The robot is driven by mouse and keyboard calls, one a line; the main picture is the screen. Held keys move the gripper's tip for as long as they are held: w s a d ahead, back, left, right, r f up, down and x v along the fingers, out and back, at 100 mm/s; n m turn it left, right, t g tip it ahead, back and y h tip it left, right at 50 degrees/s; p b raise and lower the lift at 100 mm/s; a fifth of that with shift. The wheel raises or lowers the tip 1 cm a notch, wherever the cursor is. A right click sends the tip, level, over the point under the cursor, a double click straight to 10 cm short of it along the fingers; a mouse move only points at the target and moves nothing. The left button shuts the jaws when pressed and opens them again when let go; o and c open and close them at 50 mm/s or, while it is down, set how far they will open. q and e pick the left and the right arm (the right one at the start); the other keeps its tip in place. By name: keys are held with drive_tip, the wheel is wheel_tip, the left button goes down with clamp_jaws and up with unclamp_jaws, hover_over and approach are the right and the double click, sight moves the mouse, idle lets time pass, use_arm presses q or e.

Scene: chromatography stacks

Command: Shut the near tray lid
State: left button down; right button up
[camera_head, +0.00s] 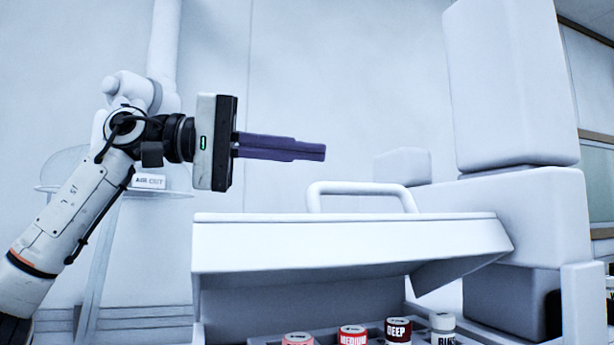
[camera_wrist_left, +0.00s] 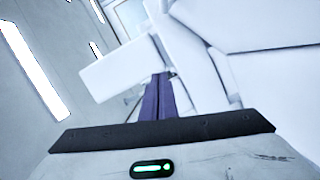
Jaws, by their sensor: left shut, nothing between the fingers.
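The near tray lid (camera_head: 340,245) is a white panel, tilted partly open above the tray, with a white bar handle (camera_head: 360,188) on its top. Under it the tray holds several capped bottles, among them a red-capped one (camera_head: 352,335) and a dark-red-capped one (camera_head: 398,330). My left gripper (camera_head: 322,152) is above the lid, left of and higher than the handle, apart from both. Its dark purple fingers are shut together and empty, and they also show in the left wrist view (camera_wrist_left: 157,98). My right gripper is in neither view.
White stacked blocks of the instrument (camera_head: 510,85) rise at the right, behind the lid. A small round table (camera_head: 62,180) with a labelled box (camera_head: 149,181) stands at the left behind my arm.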

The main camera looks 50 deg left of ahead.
sight(354, 245)
use_arm(q)
drive_tip(key=s+d+f+m, duration=0.1)
drive_tip(key=d, duration=0.1)
drive_tip(key=s+d+f+m+y, duration=0.1)
drive_tip(key=d+m, duration=0.1)
drive_tip(key=d, duration=0.1)
drive_tip(key=d+f+m, duration=0.1)
drive_tip(key=d, duration=0.2)
drive_tip(key=shift+s+d+f+m+y, duration=0.1)
drive_tip(key=shift+s+f+m+y, duration=0.2)
drive_tip(key=shift+s+m, duration=0.1)
drive_tip(key=d+f+m, duration=0.1)
drive_tip(key=f, duration=0.1)
drive_tip(key=s+d+f+m+y, duration=0.1)
drive_tip(key=d+f, duration=0.1)
drive_tip(key=d+f+m+b, duration=0.1)
drive_tip(key=d+f+m, duration=0.1)
drive_tip(key=shift+s+d+f+y, duration=0.15)
drive_tip(key=shift+s+f+y, duration=0.15)
drive_tip(key=shift+s+y, duration=0.1)
drive_tip(key=shift+d+f+m, duration=0.3)
drive_tip(key=shift+f+m, duration=0.2)
drive_tip(key=shift+f, duration=0.25)
drive_tip(key=shift+d+f, duration=0.1)
drive_tip(key=shift+f, duration=0.15)
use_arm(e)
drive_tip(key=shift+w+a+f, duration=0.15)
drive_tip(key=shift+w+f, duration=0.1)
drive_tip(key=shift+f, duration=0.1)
